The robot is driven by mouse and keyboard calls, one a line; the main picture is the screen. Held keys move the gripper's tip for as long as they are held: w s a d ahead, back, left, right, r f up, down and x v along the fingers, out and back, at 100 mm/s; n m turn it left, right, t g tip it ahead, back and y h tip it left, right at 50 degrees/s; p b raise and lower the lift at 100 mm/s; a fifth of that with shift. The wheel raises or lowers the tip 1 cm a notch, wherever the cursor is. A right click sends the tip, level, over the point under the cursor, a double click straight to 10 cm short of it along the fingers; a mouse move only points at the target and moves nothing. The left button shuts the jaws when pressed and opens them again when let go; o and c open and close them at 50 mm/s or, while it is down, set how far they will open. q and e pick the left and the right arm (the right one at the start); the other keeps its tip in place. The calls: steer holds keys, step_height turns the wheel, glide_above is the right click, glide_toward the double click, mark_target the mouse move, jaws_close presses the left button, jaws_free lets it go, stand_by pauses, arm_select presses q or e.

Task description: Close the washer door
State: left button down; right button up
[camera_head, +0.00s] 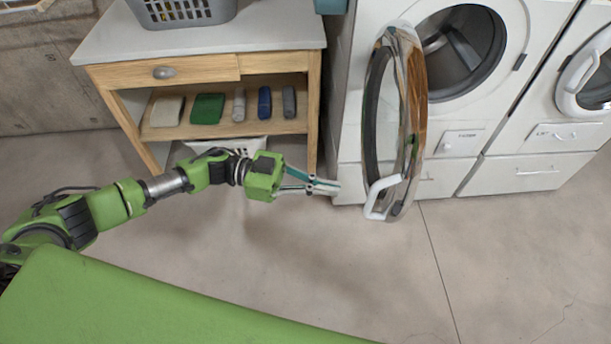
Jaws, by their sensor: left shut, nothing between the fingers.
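The washer (447,144) is white and stands at the upper right, its dark drum opening (460,50) uncovered. Its round door (417,90) is swung wide open to the left side of the opening and is seen nearly edge-on. The white door handle (378,196) is at the door's lower edge. My left gripper (338,187) is shut and empty. In the picture its fingertips are a short way left of the door handle, with a gap between them. My right gripper is not in view.
A wooden cabinet (205,68) with folded cloths and rolled items on its shelf stands left of the washer. A grey basket (185,12) sits on top. A second machine (547,137) is at the right. The floor in front is clear.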

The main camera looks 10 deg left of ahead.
arm_select(q)
steer(key=d+p, duration=0.1)
steer(key=d, duration=0.4)
steer(key=shift+w+d, duration=0.15)
steer(key=shift+d, duration=0.2)
